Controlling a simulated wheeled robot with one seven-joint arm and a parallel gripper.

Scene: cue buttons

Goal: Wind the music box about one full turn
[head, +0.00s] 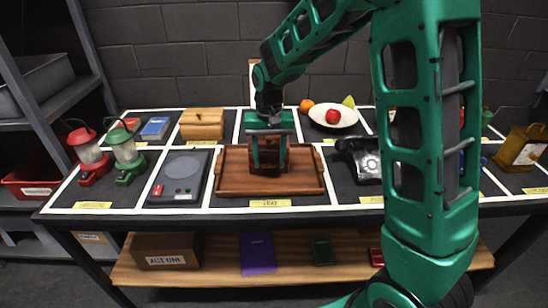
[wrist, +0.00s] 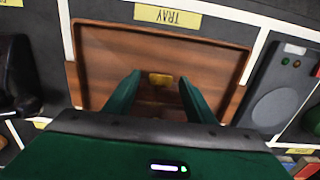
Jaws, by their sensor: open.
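A small dark brown box (head: 268,158) stands on the wooden tray (head: 228,188) in the head view, partly hidden by my fingers; it may be the music box. In the wrist view a small brass-coloured piece (wrist: 160,79) shows between my fingers, with brown wood below it. My gripper (head: 268,165) points down over the tray. In the wrist view my gripper (wrist: 159,82) is open, one green finger on each side of the brass piece with gaps. I cannot tell its height above the piece. No winding key can be made out clearly.
A grey device (head: 180,177) lies left of the tray, with two lanterns (head: 126,157) further left. A lidded wooden box (head: 202,124) and a white plate of fruit (head: 333,117) are behind. A black telephone (head: 362,158) and a yellow-brown box (head: 520,148) stand to the right.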

